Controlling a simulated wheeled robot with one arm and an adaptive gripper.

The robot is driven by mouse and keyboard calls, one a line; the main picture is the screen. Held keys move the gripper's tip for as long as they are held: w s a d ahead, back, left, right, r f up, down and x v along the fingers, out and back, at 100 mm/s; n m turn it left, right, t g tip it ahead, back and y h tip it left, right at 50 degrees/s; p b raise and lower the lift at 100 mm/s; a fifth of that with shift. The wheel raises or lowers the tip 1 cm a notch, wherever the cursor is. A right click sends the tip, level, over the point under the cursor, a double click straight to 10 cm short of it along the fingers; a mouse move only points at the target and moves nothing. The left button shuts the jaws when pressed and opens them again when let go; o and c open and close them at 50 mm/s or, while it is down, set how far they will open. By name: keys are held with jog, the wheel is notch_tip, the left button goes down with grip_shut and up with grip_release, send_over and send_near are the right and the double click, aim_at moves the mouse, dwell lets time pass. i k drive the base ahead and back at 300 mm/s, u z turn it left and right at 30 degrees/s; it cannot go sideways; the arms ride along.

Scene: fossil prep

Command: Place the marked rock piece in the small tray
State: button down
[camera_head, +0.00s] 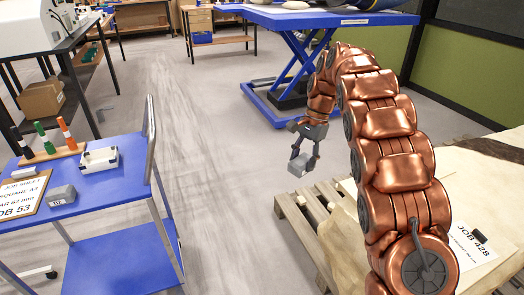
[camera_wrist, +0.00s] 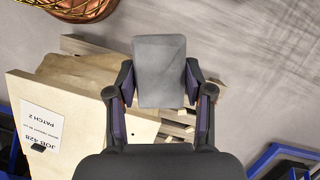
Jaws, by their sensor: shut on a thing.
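My gripper (camera_head: 303,158) is shut on a grey block (camera_head: 297,170) and holds it in the air beyond the corner of the wooden pallet. In the wrist view the block (camera_wrist: 160,58) sits between the two fingers of my gripper (camera_wrist: 159,85), its plain flat face toward the camera. I see no mark on that face, so I cannot tell if it is the marked rock piece. A small white tray-like box (camera_head: 99,160) lies on the blue cart at the left, well apart from my gripper. I cannot see clearly into it.
The blue cart (camera_head: 130,190) also bears a grey block with a label (camera_head: 62,195), a pen rack (camera_head: 48,155) and a job sheet (camera_head: 20,195). A pallet (camera_head: 300,215) with a JOB 428 sheet (camera_head: 470,245) stands at right. A blue lift table (camera_head: 310,18) stands behind. Floor between is clear.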

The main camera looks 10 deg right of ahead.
aim_at(102, 162)
jog(key=u, duration=0.45)
jog(key=i, duration=2.1)
jog(key=u, duration=2.85)
